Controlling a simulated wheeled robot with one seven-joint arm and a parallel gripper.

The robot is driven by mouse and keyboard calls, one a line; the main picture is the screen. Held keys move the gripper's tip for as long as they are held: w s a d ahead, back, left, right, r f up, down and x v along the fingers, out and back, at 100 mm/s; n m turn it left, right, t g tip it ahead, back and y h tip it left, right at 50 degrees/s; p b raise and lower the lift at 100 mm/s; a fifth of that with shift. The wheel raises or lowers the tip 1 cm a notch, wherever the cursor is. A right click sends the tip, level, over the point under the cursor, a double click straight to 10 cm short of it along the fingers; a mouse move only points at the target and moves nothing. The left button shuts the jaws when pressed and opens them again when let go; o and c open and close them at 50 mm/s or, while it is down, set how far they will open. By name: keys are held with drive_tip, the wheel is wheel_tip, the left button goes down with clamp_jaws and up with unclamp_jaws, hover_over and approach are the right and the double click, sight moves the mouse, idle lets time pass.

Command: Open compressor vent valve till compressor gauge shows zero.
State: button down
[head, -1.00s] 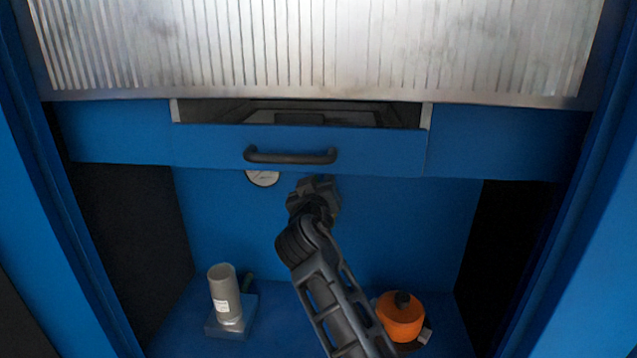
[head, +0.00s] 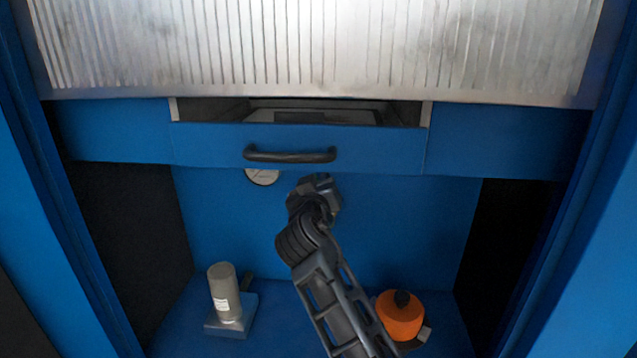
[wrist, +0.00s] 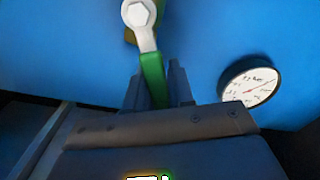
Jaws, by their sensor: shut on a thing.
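The vent valve (wrist: 140,14) shows at the top of the wrist view, with a pale lever arm, a hex nut and a green handle (wrist: 153,78). My gripper (wrist: 158,88) is shut on the green handle, with a dark finger on each side of it. In the head view the gauge (head: 262,177) is partly hidden under the drawer. My gripper (head: 314,187) hides the valve there.
An open blue drawer (head: 220,146) with a dark handle (head: 290,155) overhangs the gauge and gripper. A grey cylinder (head: 224,290) stands low left and an orange round object (head: 400,318) low right. Side walls bound the recess.

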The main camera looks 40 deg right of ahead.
drive_tip(key=shift+w+a+f, duration=0.1)
wheel_tip(320, 180, down, 6)
drive_tip(key=w+a+n, duration=0.2)
drive_tip(key=n, duration=1.1)
drive_tip(key=shift+w+a+p, duration=0.3)
drive_tip(key=shift+a+p, duration=0.05)
drive_tip(key=shift+f+n, duration=0.15)
drive_tip(key=shift+n, duration=0.15)
drive_tip(key=c, duration=1.1)
unclamp_jaws()
drive_tip(key=shift+o, duration=0.2)
drive_tip(key=v, duration=0.7)
drive_tip(key=shift+s+a, duration=0.3)
